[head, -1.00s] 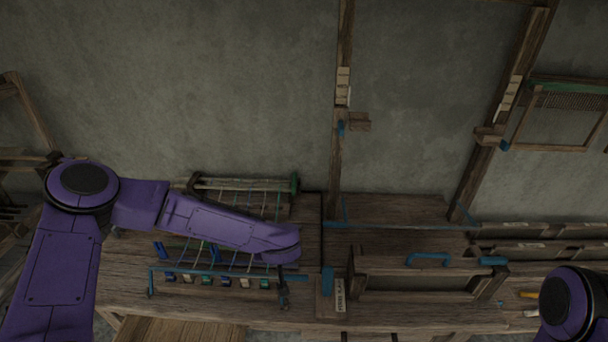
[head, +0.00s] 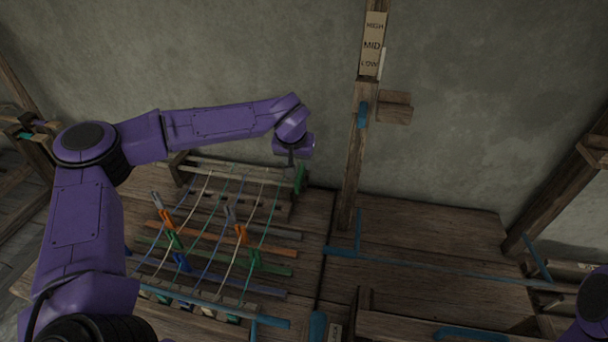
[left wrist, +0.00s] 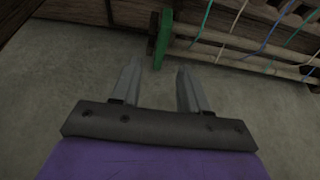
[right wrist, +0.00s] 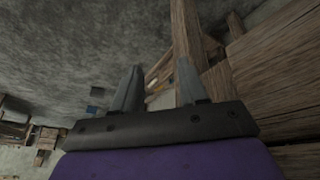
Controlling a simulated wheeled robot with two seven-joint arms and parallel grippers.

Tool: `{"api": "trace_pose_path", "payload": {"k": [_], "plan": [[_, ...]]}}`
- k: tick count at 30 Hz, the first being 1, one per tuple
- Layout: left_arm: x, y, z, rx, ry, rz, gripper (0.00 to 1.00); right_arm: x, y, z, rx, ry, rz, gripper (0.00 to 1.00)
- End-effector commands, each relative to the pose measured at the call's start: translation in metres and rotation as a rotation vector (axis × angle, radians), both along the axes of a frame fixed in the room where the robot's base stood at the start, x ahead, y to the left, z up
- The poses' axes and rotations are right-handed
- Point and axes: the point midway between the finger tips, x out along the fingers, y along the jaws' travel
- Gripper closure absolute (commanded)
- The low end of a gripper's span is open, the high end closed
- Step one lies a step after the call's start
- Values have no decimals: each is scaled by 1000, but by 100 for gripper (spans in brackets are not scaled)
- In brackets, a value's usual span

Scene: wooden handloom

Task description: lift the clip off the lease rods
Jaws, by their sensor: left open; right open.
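Several coloured threads run over the lease rods (head: 268,267), the flat slats lying across the bench at lower centre-left in the head view. I cannot tell which is the task's clip. My right gripper (right wrist: 159,70) is open and empty, away from the rods.
A wooden post (head: 352,170) with a HIGH/MID/LOW label (head: 372,45) and a side block (head: 394,107) stands right of my left gripper. The rear beam (head: 235,168) lies behind the rods. The bench right of the post (head: 430,235) is largely clear.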

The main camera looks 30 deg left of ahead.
Motion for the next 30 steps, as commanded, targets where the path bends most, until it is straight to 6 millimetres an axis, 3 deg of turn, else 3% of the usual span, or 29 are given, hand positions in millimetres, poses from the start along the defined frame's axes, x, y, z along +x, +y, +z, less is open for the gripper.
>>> {"api": "trace_pose_path", "payload": {"k": [14,30], "plan": [[29,9,-62,0,3,4,55,1,0,17,0,-2,0,57],[30,10,-65,1,1,4,55,0,0,19,0,-1,0,57]]}}
